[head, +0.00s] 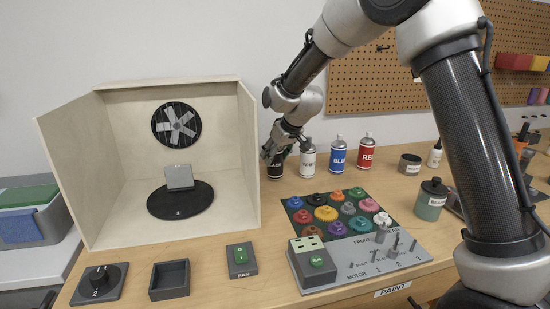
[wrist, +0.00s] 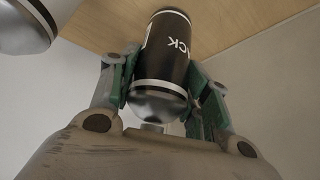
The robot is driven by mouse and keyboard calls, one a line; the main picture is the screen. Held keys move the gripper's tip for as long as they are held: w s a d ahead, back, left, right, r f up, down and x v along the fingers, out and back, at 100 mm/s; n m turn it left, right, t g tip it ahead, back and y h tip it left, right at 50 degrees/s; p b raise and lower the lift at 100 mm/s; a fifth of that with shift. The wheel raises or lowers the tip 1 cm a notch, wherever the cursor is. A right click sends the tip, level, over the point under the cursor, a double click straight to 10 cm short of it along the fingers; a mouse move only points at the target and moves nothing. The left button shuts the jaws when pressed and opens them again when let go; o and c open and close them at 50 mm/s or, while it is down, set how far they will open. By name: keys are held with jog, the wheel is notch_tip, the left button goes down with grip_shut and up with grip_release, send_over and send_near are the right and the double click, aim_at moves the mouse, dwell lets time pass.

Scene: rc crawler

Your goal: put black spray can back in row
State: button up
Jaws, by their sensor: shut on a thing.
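The black spray can (head: 275,168) stands upright on the table at the left end of the can row, partly hidden by my gripper in the head view. My gripper (head: 278,150) is shut on its upper part. In the wrist view the black can (wrist: 168,52) sits between the two green fingers of my gripper (wrist: 160,88), and part of its label reads "CK". To its right in the head view stand a white can (head: 308,160), a blue can (head: 338,156) and a red can (head: 366,153). I cannot tell whether the black can's base touches the table.
An open spray booth (head: 247,165) with a fan and black turntable (head: 180,205) stands just left of the black can. A gear board (head: 340,262) lies in front of the row. In the wrist view a neighbouring can (wrist: 25,25) is close at upper left.

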jog(key=shift+f, duration=0.45)
jog(key=shift+f, duration=0.2)
jog(key=o, duration=1.1)
jog(key=v, duration=1.2)
jog(key=shift+r, duration=0.2)
jog(key=s+d+r+m, duration=0.1)
jog(key=s+d+r, duration=0.1)
jog(key=s+d, duration=0.3)
jog(key=s+d+r+m, duration=0.1)
jog(key=s+d+r, duration=0.15)
jog(key=d, duration=0.35)
jog(key=s+d+m+h, duration=0.1)
jog(key=s+d, duration=0.5)
jog(key=s, duration=0.3)
jog(key=s+d+f+m+h, duration=0.1)
jog(key=s+d+m, duration=0.1)
jog(key=s+d, duration=0.4)
jog(key=s+d+m+g+h, duration=0.1)
jog(key=s+d, duration=0.4)
jog(key=s, duration=0.7)
jog(key=shift+s+d+f+m+h, duration=0.2)
jog(key=shift+d+f+m+h, duration=0.1)
jog(key=shift+d+m, duration=0.1)
